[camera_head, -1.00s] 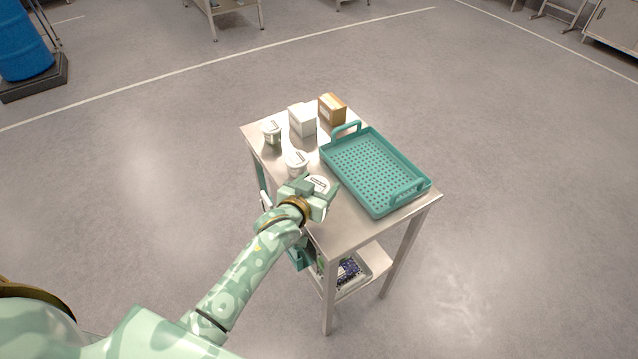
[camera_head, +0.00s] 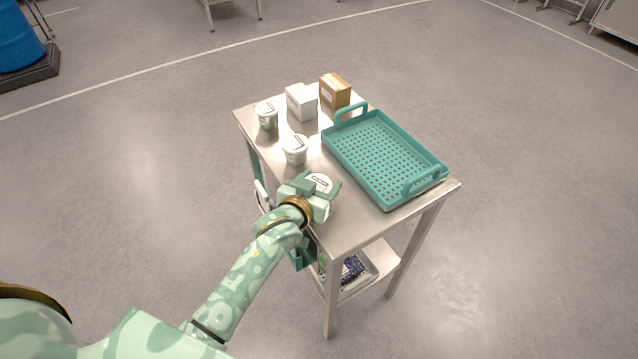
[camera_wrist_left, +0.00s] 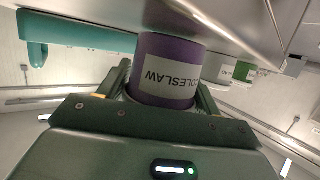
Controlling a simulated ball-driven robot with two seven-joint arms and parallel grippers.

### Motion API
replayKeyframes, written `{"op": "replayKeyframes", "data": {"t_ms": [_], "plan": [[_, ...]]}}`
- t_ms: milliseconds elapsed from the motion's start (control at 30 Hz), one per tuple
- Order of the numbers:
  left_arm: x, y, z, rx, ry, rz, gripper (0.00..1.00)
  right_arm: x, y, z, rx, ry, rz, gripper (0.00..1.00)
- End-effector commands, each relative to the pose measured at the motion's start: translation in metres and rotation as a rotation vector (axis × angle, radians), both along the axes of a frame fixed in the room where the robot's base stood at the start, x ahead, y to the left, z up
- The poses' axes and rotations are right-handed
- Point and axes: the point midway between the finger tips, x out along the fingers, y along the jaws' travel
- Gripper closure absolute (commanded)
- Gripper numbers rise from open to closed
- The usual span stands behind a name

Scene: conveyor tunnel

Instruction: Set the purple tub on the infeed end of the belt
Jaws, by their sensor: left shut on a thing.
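The purple tub (camera_wrist_left: 168,56) carries a white label reading COLESLAW, upside down in the left wrist view. It sits between the fingers of my left gripper (camera_wrist_left: 166,88), which is shut on it. In the head view only its white lid (camera_head: 320,183) shows clearly, with my left gripper (camera_head: 318,190) around it at the table's near left edge. I cannot tell whether its base touches the tabletop. No belt is in view. My right gripper is not in view.
The steel table (camera_head: 350,220) also holds two white-lidded tubs (camera_head: 295,150) (camera_head: 267,116), a white box (camera_head: 301,102), a brown box (camera_head: 335,91) and a teal perforated tray (camera_head: 385,155) with raised handles. A lower shelf holds blue items (camera_head: 352,269).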

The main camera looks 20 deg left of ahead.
Motion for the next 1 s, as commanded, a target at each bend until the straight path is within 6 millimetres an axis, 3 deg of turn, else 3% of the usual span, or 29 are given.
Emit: {"op": "replayKeyframes", "data": {"t_ms": [100, 133, 200, 567, 1000], "plan": [[0.000, 0.000, -0.003, -0.001, -0.001, 0.000, 0.77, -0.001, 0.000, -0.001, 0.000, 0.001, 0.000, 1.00], [0.000, 0.000, -0.003, -0.001, 0.000, 0.000, 0.30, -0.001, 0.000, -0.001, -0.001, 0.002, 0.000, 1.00], [0.000, 0.000, -0.003, -0.001, 0.000, 0.000, 0.14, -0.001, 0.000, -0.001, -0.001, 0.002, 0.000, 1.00], [-0.003, 0.001, 0.002, 0.000, 0.001, 0.000, 0.14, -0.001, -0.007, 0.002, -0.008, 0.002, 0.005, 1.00], [-0.092, 0.007, 0.030, 0.000, 0.001, 0.002, 0.14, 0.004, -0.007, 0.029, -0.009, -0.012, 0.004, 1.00]]}}
